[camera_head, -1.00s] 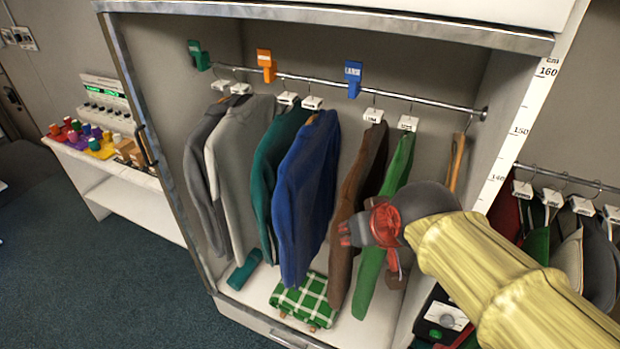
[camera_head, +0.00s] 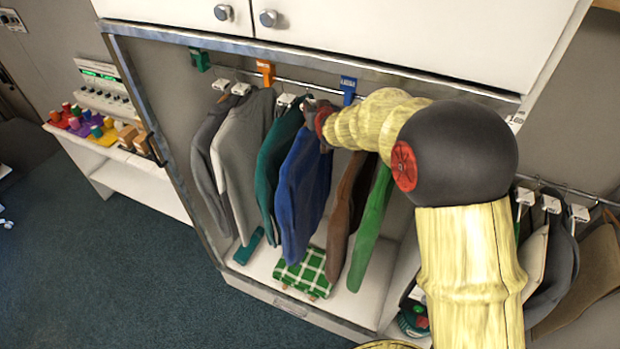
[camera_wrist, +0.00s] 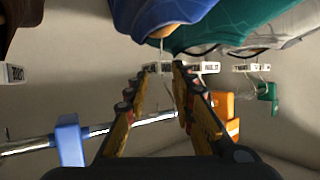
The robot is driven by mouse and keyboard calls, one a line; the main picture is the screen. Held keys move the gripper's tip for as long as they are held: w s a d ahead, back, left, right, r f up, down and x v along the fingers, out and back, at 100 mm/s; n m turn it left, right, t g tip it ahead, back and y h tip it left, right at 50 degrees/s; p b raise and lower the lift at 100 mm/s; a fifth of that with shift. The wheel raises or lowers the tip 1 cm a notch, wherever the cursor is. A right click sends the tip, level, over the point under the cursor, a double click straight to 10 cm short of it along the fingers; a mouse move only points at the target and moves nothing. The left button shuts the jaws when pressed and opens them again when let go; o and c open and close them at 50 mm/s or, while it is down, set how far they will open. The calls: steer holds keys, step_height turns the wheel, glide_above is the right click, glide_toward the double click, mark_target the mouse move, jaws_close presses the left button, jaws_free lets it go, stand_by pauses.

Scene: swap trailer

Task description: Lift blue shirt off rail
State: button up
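The blue shirt (camera_head: 302,190) hangs from the rail (camera_head: 300,85) between a teal shirt (camera_head: 275,150) and a brown garment (camera_head: 342,200). In the wrist view the blue shirt (camera_wrist: 165,14) fills the top middle, with its white hanger tag (camera_wrist: 157,68) below it. My gripper (camera_wrist: 160,72) is open, its two fingertips on either side of that tag. I cannot tell whether they touch it. In the head view my gripper is at the top of the blue shirt, and my arm hides its hanger and part of the rail.
Blue (camera_head: 348,88), orange (camera_head: 265,72) and green (camera_head: 200,60) clips sit along the rail. Grey shirts hang left, a green garment (camera_head: 370,225) right. A folded green checked cloth (camera_head: 303,272) lies on the cabinet floor. White cupboard doors (camera_head: 330,25) are above.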

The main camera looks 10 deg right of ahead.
steer(key=shift+a+p+x, duration=0.15)
steer(key=shift+p+x, duration=0.25)
steer(key=shift+x, duration=0.95)
steer(key=shift+a+p+x, duration=0.15)
steer(key=shift+p+x, duration=0.25)
steer(key=shift+x, duration=1)
steer(key=shift+s+f, duration=0.1)
steer(key=shift+f, duration=0.1)
steer(key=shift+c, duration=0.5)
jaws_close()
steer(key=shift+r, duration=0.15)
